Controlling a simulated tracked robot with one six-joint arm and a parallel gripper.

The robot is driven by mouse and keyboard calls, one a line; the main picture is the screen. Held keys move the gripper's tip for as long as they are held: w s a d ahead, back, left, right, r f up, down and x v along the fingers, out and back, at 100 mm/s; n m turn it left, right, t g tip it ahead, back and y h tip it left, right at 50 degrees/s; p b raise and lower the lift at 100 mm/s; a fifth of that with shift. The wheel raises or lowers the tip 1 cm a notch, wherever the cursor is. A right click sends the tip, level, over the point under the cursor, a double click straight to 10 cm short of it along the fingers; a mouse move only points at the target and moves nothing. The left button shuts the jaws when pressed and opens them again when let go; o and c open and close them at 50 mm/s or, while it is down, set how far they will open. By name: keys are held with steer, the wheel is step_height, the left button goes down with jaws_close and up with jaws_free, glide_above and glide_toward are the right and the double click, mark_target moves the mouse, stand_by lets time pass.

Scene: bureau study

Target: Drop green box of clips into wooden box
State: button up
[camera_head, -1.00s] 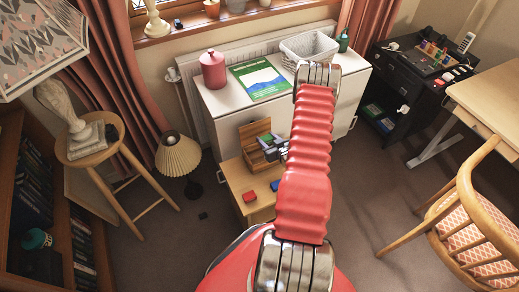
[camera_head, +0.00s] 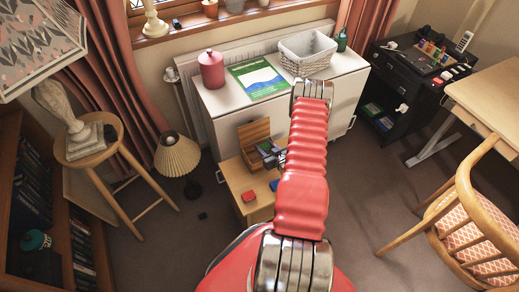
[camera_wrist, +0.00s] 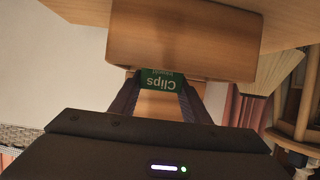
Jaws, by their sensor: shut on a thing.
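The wooden box (camera_head: 254,132) stands with its lid up on the small wooden table in the head view. My gripper (camera_head: 272,160) is at the box's open front, partly hidden by my arm. In the wrist view my gripper (camera_wrist: 160,88) is shut on the green box of clips (camera_wrist: 163,79), whose "Clips" label appears upside down. A wooden panel of the box (camera_wrist: 185,40) fills the upper middle of that view, right by the green box. I cannot tell whether the green box is inside the wooden box's rim or above it. It is hidden in the head view.
A red item (camera_head: 249,196) and a blue item (camera_head: 274,185) lie on the small table (camera_head: 238,178). A white cabinet (camera_head: 215,103) with a green book, red canister and white basket stands behind. A lamp (camera_head: 177,155) stands to the left.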

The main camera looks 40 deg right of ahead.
steer(key=o, duration=1.1)
steer(key=v, duration=1.3)
steer(key=shift+s+a, duration=0.15)
steer(key=shift+s, duration=0.2)
steer(key=shift+s, duration=0.1)
